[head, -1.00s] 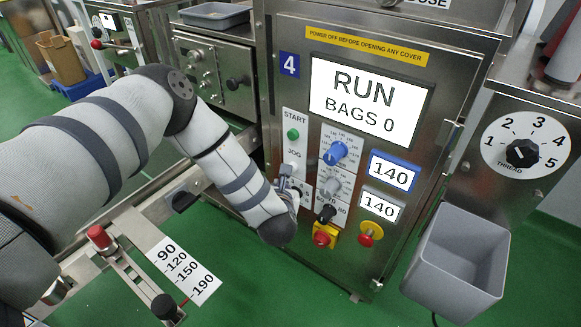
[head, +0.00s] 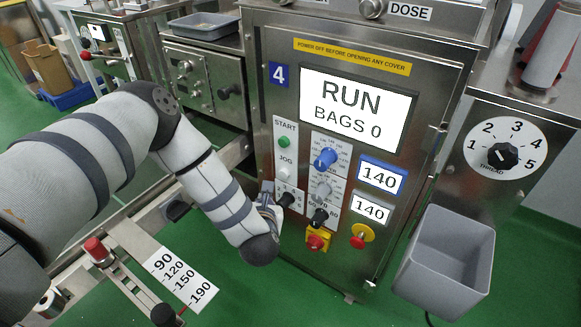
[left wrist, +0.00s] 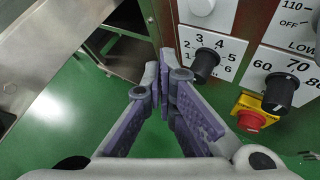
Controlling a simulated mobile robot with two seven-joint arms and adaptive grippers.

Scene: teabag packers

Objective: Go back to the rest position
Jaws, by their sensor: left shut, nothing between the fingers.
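My left arm comes in from the left in the head view. Its gripper (head: 270,200) is at the left edge of the control panel (head: 262,130), beside a black knob (head: 287,199) marked with small numbers. In the left wrist view the gripper's purple-padded fingers (left wrist: 162,68) have their tips together with nothing between them. The black knob (left wrist: 204,64) is just right of the tips, apart from them. My right gripper is in neither view.
The panel's screen (head: 355,107) reads RUN, BAGS 0. A red-and-yellow switch (head: 317,240) and a mushroom button (head: 360,238) sit low on it. A grey bin (head: 445,262) is at right. A rail with a length scale (head: 180,278) lies below my arm. Green floor is clear.

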